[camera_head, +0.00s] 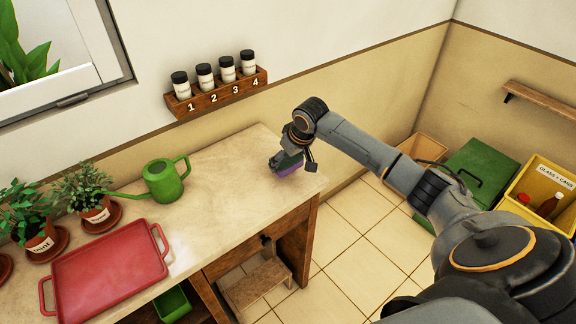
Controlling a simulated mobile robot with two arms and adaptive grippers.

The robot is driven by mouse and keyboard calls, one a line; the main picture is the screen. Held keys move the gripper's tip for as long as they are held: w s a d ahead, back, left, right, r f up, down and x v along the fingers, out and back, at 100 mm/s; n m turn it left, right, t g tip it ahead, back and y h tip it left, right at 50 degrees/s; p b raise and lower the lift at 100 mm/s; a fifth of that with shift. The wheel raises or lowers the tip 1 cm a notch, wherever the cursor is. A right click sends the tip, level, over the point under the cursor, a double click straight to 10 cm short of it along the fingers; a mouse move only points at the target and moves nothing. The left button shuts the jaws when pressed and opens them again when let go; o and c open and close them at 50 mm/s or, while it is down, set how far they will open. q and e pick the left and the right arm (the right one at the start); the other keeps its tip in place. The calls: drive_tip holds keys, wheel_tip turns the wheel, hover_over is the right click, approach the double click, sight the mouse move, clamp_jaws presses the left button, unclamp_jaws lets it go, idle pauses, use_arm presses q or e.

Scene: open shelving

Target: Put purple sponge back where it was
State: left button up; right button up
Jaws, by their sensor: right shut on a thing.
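The purple sponge (289,170) is at the right end of the counter (225,165), small and partly hidden by my gripper; a dark green part shows above its purple part. My right gripper (290,160) is shut on it from above, with the arm reaching in from the right. The sponge is at or just over the counter top; I cannot tell whether it touches. My left gripper is not in view.
A green watering can (164,181), a red tray (108,274) and potted plants (92,190) stand left on the counter. A numbered rack (216,95) with jars hangs above. A wooden stool (256,284) stands below. Bins, including a yellow one (541,192), are at right.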

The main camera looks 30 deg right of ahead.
sight(288, 167)
drive_tip(key=shift+w+d+f, duration=0.1)
drive_tip(key=shift+d+f, duration=0.05)
drive_tip(key=shift+f, duration=1.6)
drive_tip(key=shift+f, duration=0.15)
drive_tip(key=o, duration=1)
drive_tip(key=v, duration=1.2)
drive_tip(key=shift+r+b, duration=0.25)
drive_tip(key=shift+b, duration=0.1)
